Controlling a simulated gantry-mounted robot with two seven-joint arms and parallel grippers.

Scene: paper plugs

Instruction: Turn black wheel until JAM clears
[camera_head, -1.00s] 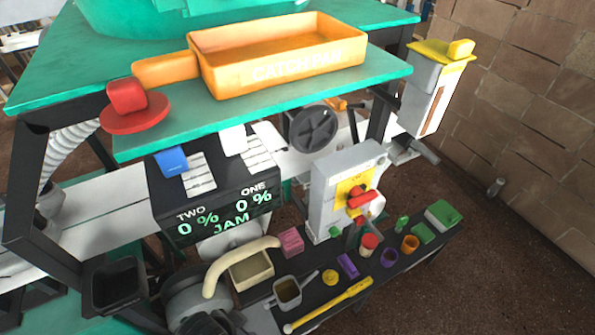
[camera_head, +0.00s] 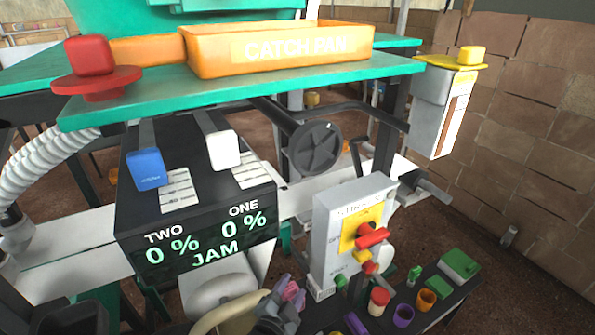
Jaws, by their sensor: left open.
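The black display box (camera_head: 195,220) shows TWO 0 %, ONE 0 % and the word JAM in green. My left gripper (camera_head: 280,308) is at the bottom edge, low and in front of the wheel, well apart from it. My right gripper is not in view.
An orange catch pan (camera_head: 280,47) sits on the green shelf (camera_head: 240,91) above the wheel. A grey switch box (camera_head: 350,235) with a red handle stands right of the display. Cups and blocks line the dark bench (camera_head: 445,300). A red knob (camera_head: 92,60) is upper left.

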